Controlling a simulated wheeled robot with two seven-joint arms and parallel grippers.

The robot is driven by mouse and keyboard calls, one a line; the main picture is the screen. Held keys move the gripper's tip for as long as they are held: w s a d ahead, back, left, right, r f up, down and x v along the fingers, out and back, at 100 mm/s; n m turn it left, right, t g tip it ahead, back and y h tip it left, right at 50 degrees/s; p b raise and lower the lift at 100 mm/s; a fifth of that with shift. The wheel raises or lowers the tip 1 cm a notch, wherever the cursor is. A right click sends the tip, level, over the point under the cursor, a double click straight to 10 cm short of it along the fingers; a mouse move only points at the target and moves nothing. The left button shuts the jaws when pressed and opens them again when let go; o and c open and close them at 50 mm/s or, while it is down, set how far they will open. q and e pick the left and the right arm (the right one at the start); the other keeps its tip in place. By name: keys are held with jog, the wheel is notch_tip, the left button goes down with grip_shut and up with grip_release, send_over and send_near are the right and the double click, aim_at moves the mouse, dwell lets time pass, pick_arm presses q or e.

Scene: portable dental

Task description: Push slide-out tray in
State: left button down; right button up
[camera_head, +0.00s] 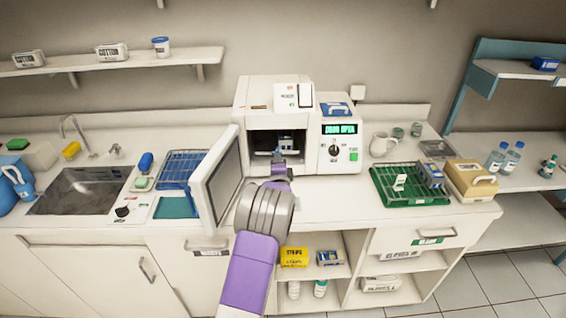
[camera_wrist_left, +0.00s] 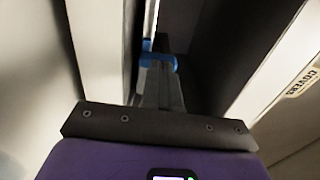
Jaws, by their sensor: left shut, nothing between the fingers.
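A white sterilizer (camera_head: 243,98) stands on the counter with its door (camera_head: 216,180) swung open to the left. Its display (camera_head: 340,129) is lit green and seems to read "DOOR OPEN". My left gripper (camera_head: 279,156) is shut and empty, its tip at the chamber mouth. A blue-and-grey item (camera_head: 286,140) sits in the chamber just beyond the tip. The slide-out tray is mostly hidden by my gripper and the dark chamber. In the left wrist view my shut fingers (camera_wrist_left: 160,88) point inward, with blue (camera_wrist_left: 160,58) just ahead; contact cannot be told. My right gripper is not in view.
The open door stands close along my left arm's left side. A green tray (camera_head: 408,198) with pouches and a tan box (camera_head: 470,180) stand to the right. A blue rack (camera_head: 182,168) and sink (camera_head: 85,190) are to the left. Counter in front of the sterilizer's right side is clear.

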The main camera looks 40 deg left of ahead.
pick_arm(q)
jog(key=shift+r, duration=0.35)
jog(key=p+v, duration=0.2)
jog(key=v, duration=1.2)
jog(key=shift+f, duration=0.3)
